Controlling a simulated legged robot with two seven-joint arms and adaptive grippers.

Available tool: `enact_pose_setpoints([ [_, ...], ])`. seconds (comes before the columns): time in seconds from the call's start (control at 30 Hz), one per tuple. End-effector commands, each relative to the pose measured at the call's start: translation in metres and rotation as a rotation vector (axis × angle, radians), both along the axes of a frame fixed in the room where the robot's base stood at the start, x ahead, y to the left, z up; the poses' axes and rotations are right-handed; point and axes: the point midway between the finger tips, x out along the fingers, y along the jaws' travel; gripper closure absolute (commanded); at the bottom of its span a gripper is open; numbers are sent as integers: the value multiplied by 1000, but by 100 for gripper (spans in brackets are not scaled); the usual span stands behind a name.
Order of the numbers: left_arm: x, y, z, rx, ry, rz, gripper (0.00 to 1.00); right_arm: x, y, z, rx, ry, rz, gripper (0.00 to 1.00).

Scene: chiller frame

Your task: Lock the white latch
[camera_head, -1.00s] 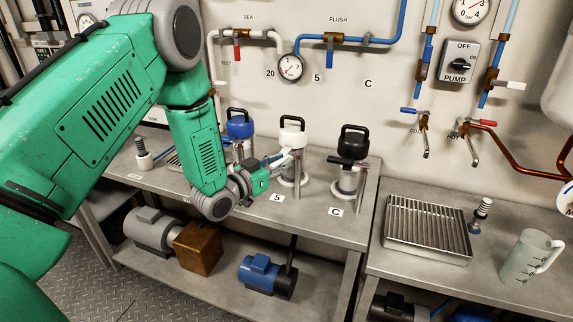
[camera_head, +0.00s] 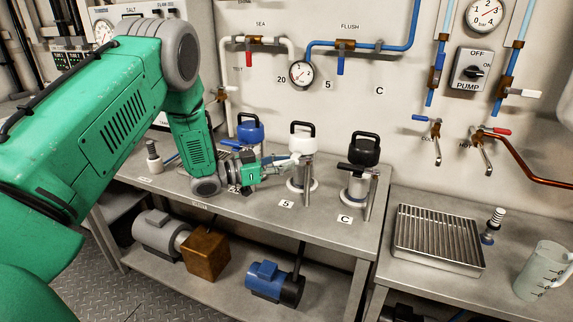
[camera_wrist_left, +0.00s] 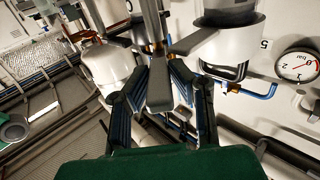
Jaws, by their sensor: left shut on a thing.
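The white canister (camera_head: 303,143) stands upright on the bench between a blue one and a black one, with a black loop handle on top. Its white latch (camera_head: 289,162) sticks out to the left from the head. My left gripper (camera_head: 279,164) reaches it from the left and is shut on the latch's outer end. In the wrist view the fingers (camera_wrist_left: 160,98) close around a grey-looking lever (camera_wrist_left: 160,88); their exact contact is partly hidden. My right gripper is in neither view.
The blue canister (camera_head: 250,131) stands close behind my gripper. The black canister (camera_head: 360,160) has a dark lever and stands to the right. Pipes and a gauge (camera_head: 301,73) are on the wall. A ribbed tray (camera_head: 438,238) and a jug (camera_head: 542,271) are farther right.

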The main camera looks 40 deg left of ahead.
Motion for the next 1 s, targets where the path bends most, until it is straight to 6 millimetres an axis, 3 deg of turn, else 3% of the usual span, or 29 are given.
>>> enact_pose_setpoints([
  [0.2, 1, 2, 2, 0, -6, 6, 100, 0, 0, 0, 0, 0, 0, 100],
  [0.23, 1, 2, 2, 0, -6, 6, 75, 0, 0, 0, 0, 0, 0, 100],
  [0.27, 1, 2, 2, -1, -7, 6, 65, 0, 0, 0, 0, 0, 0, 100],
  [0.3, 1, 2, 2, -1, -5, 6, 62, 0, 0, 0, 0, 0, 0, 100],
  [0.67, -3, 3, 1, 0, -2, 4, 62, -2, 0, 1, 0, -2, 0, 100],
  [1.0, -54, 39, 0, -2, -1, 8, 62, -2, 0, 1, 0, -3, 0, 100],
])
